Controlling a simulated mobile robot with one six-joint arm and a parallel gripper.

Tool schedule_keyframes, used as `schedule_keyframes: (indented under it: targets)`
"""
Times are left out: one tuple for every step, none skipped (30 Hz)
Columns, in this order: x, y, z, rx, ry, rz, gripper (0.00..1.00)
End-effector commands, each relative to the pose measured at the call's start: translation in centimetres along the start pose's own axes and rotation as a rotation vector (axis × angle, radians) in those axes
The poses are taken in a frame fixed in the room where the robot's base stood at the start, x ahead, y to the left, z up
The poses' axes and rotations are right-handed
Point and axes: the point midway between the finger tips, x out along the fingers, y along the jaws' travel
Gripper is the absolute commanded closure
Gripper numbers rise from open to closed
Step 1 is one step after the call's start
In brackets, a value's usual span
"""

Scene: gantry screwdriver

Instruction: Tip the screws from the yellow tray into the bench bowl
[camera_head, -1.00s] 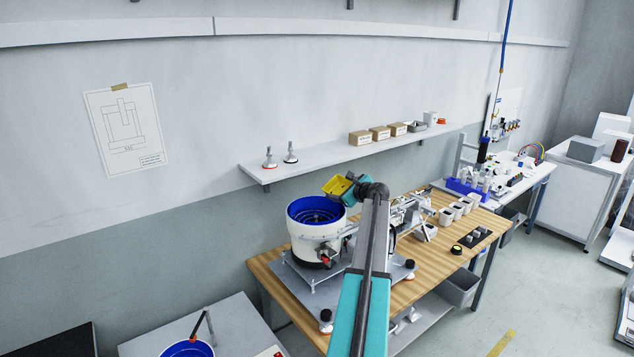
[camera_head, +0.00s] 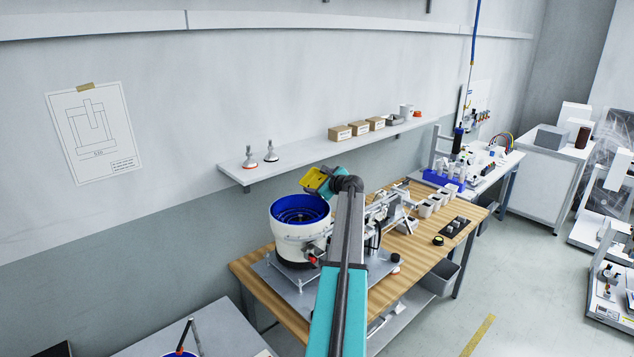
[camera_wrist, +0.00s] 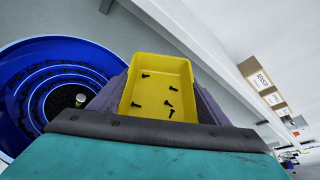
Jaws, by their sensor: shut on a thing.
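The yellow tray (camera_wrist: 158,88) is in my gripper (camera_wrist: 155,100), between the two dark fingers in the wrist view. Several dark screws lie loose on the tray's floor. In the head view the yellow tray (camera_head: 317,180) is up at the end of my arm, above and just right of the blue-lined bowl (camera_head: 300,209). That bowl is a white drum with a blue spiral inside, standing on the wooden bench. In the wrist view the blue bowl (camera_wrist: 40,85) shows at the left, apart from the tray, with a round metal knob at its middle.
A wall shelf (camera_head: 300,157) with cardboard boxes (camera_head: 357,129) and two metal feet runs behind the bowl. The wooden bench (camera_head: 420,243) carries small white bins to the right. Part of another blue bowl (camera_head: 180,353) shows at the bottom left.

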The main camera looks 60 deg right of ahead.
Motion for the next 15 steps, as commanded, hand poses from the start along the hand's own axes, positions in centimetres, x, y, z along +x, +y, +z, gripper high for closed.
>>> schedule_keyframes:
  targets:
    - [0.0,0.2,0.1,-0.006,-0.001,-0.002,0.57]
    - [0.0,0.3,0.2,-0.01,-0.002,-0.003,0.57]
    - [0.0,0.4,0.3,-0.017,-0.002,-0.005,0.57]
    - [0.0,0.5,0.4,-0.022,-0.002,-0.007,0.57]
    - [0.0,0.6,0.4,-0.028,-0.003,-0.009,0.57]
    - [0.1,0.7,0.5,-0.038,-0.003,-0.011,0.57]
    - [0.1,0.8,0.6,-0.046,-0.003,-0.014,0.57]
    - [0.1,0.9,0.6,-0.053,-0.004,-0.017,0.57]
    - [0.0,1.0,0.7,-0.063,-0.004,-0.021,0.57]
    - [0.0,1.1,0.8,-0.072,-0.004,-0.025,0.57]
    - [0.0,1.1,0.8,-0.08,-0.004,-0.028,0.57]
    - [0.0,1.2,0.9,-0.091,-0.004,-0.032,0.57]
    - [0.0,1.3,0.9,-0.1,-0.004,-0.035,0.57]
    - [0.0,1.4,1.0,-0.108,-0.004,-0.038,0.57]
    - [0.0,1.4,1.0,-0.118,-0.004,-0.043,0.57]
